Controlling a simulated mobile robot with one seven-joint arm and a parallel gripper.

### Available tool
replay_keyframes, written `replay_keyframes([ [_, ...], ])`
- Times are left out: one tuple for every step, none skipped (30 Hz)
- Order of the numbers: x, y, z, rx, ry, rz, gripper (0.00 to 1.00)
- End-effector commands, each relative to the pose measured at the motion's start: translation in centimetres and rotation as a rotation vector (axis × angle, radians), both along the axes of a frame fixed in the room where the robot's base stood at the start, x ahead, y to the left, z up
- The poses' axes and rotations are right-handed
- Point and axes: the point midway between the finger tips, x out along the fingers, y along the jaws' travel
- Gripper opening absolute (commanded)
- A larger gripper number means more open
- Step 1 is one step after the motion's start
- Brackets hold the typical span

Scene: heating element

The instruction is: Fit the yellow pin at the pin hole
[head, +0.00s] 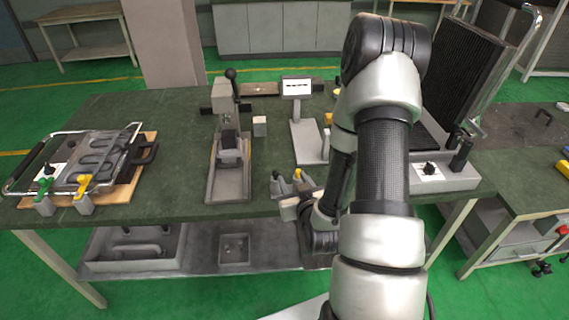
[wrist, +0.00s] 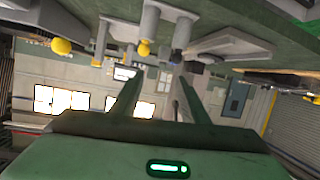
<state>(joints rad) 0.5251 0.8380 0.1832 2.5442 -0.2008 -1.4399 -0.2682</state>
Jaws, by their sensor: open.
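My gripper (wrist: 158,92) is open in the wrist view, with nothing between its two fingers. In the head view my gripper (head: 292,208) is low at the table's front edge, partly hidden by my arm. A small grey piece with a yellow-orange tip (head: 297,175) stands just beyond it. The wrist view is tilted, with the table surface along the top. A grey post with a yellow end (wrist: 143,47) shows ahead of the fingers, apart from them. A rounded yellow end (wrist: 60,46) shows farther left. I cannot tell which is the yellow pin, and cannot make out the pin hole.
A lever press (head: 228,150) stands mid-table, with a stand bearing a small display (head: 297,88) to its right. A framed heating plate (head: 95,165) with green and yellow clamps is at the left. A black finned panel (head: 455,75) stands at the right. Green tabletop (head: 175,150) is bare left of the press.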

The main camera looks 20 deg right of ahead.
Motion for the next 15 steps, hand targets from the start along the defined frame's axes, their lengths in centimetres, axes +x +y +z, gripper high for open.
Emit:
replay_keyframes([
  [-1.2, -0.4, -1.9, 0.019, -0.027, -0.032, 0.41],
  [-1.7, -0.6, -2.3, 0.023, -0.052, -0.048, 0.41],
  [-2.3, -0.8, -2.8, 0.028, -0.080, -0.068, 0.41],
  [-2.8, -0.9, -3.0, 0.032, -0.100, -0.084, 0.41],
  [-3.2, -1.1, -3.2, 0.035, -0.118, -0.098, 0.41],
  [-3.7, -1.3, -3.4, 0.037, -0.137, -0.115, 0.41],
  [-4.1, -1.4, -3.5, 0.038, -0.149, -0.126, 0.41],
  [-4.3, -1.5, -3.6, 0.039, -0.160, -0.135, 0.41],
  [-4.6, -1.6, -3.7, 0.039, -0.172, -0.144, 0.41],
  [-4.7, -1.7, -3.7, 0.039, -0.180, -0.150, 0.41],
  [-4.6, -1.8, -3.8, 0.038, -0.184, -0.154, 0.41],
  [-4.5, -1.9, -3.9, 0.037, -0.190, -0.158, 0.41],
  [-4.2, -2.0, -4.1, 0.036, -0.193, -0.159, 0.41],
  [-3.9, -2.1, -4.2, 0.036, -0.195, -0.158, 0.41],
  [-3.4, -2.2, -4.3, 0.036, -0.197, -0.157, 0.41],
])
